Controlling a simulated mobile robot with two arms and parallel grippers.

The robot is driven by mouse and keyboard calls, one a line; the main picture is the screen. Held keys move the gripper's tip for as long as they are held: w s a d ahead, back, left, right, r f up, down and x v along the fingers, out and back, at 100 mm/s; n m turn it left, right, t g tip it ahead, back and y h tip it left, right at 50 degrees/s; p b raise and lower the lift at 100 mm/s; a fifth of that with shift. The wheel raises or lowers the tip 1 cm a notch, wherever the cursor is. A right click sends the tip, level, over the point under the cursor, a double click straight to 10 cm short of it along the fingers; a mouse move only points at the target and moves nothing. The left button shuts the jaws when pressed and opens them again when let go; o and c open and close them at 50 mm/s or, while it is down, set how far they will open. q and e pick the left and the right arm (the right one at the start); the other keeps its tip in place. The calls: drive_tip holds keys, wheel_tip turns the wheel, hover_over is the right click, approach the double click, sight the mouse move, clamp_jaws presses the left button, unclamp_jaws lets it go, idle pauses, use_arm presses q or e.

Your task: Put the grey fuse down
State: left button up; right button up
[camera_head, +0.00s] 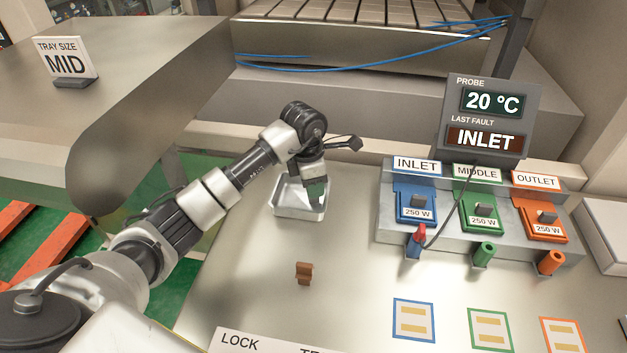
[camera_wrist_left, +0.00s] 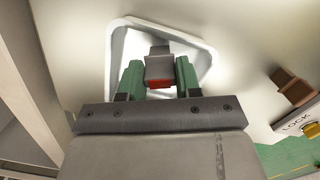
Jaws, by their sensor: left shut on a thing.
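My left gripper (camera_head: 315,188) reaches down into a small white tray (camera_head: 287,208) on the bench. In the left wrist view its green fingers (camera_wrist_left: 159,78) are shut on the grey fuse (camera_wrist_left: 158,66), a small grey block with a red patch on its near end. The fuse is over the inside of the white tray (camera_wrist_left: 205,62); I cannot tell whether it touches the tray's floor. In the head view the fuse is hidden by the gripper. My right gripper is not in view.
A brown clip-like piece (camera_head: 304,272) stands on the bench in front of the tray. To the right are the blue INLET (camera_head: 414,190), green MIDDLE (camera_head: 480,202) and orange OUTLET (camera_head: 540,208) stations. A red plug (camera_head: 420,235) sits at INLET. The bench between is clear.

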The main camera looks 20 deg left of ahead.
use_arm(q)
drive_tip(key=shift+f, duration=0.45)
drive_tip(key=shift+f, duration=0.1)
drive_tip(key=o, duration=0.9)
drive_tip(key=shift+r, duration=0.6)
drive_tip(key=r, duration=0.2)
drive_tip(key=r+b, duration=0.1)
drive_tip(key=r, duration=0.1)
drive_tip(key=r+b, duration=0.1)
drive_tip(key=r, duration=0.1)
drive_tip(key=shift+s+a+r, duration=0.25)
drive_tip(key=shift+a, duration=0.1)
